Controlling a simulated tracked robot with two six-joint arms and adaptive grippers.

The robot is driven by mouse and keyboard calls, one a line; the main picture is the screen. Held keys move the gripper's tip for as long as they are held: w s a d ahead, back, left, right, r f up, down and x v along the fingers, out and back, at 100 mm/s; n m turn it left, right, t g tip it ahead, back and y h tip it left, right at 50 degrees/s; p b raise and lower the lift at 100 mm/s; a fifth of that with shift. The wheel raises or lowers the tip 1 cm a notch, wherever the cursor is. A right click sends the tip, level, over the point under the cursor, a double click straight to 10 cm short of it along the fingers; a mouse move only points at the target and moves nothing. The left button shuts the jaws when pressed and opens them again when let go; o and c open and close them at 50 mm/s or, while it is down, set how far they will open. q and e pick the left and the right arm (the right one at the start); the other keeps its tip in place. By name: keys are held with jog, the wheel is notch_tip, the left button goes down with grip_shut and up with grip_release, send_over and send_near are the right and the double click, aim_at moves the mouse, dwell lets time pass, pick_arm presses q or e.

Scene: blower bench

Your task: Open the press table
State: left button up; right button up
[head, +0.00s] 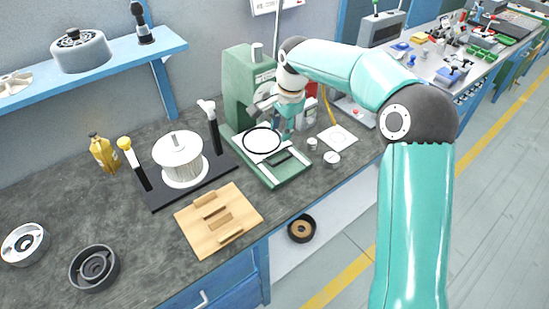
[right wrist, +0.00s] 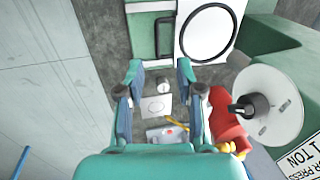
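The green arbor press (head: 240,85) stands at the back middle of the bench. Its low green table (head: 285,174) reaches toward the front and carries a white plate (head: 262,138) with a black ring on it. A dark bar handle (head: 284,158) lies beside the plate; in the right wrist view the handle (right wrist: 163,38) shows lengthwise next to the plate (right wrist: 206,35). My right gripper (head: 284,128) is at the press, by the plate's right side. In the right wrist view its fingers (right wrist: 160,70) are apart with nothing between them, short of the handle. My left gripper is not in view.
A fixture with a white spool (head: 181,160) and a wooden block board (head: 218,220) lie left of the press. A white card (head: 338,138) and small round parts (head: 332,159) lie to its right. A red object (right wrist: 226,118) sits close to my right gripper.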

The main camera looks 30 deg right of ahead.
aim_at(278, 163)
jog(key=f, duration=0.5)
jog(key=w+f+p, duration=0.1)
jog(key=f, duration=0.4)
jog(key=w+d+f+p, duration=0.1)
jog(key=f, duration=0.4)
jog(key=shift+w, duration=0.15)
grip_shut()
